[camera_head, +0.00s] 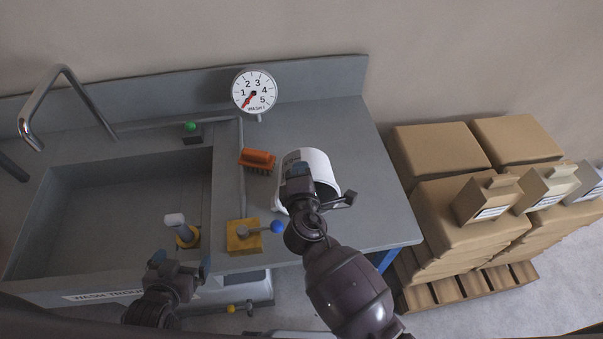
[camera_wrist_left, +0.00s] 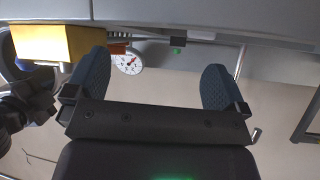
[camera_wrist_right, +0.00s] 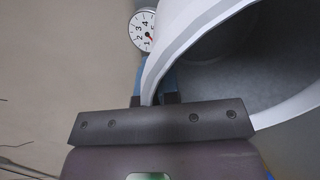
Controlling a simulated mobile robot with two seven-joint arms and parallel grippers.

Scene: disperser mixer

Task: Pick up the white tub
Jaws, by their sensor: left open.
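The white tub (camera_head: 318,160) is on the right part of the grey bench, its open mouth facing toward me and partly hidden by my right arm. My right gripper (camera_head: 298,172) is at the tub's left side. In the right wrist view the tub (camera_wrist_right: 205,30) fills the upper right, and its wall passes between the close-set fingers of the right gripper (camera_wrist_right: 156,85), which is shut on it. I cannot tell whether the tub is clear of the bench. My left gripper (camera_head: 178,264) is open and empty in front of the trough; its spread fingers show in the left wrist view (camera_wrist_left: 156,88).
An orange brush (camera_head: 258,160) and a yellow block with a blue-knobbed lever (camera_head: 243,237) are left of the tub. A dial gauge (camera_head: 254,91) stands behind. The sink trough (camera_head: 110,210) and tap (camera_head: 80,92) are left. Cardboard boxes (camera_head: 465,215) on a pallet are right.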

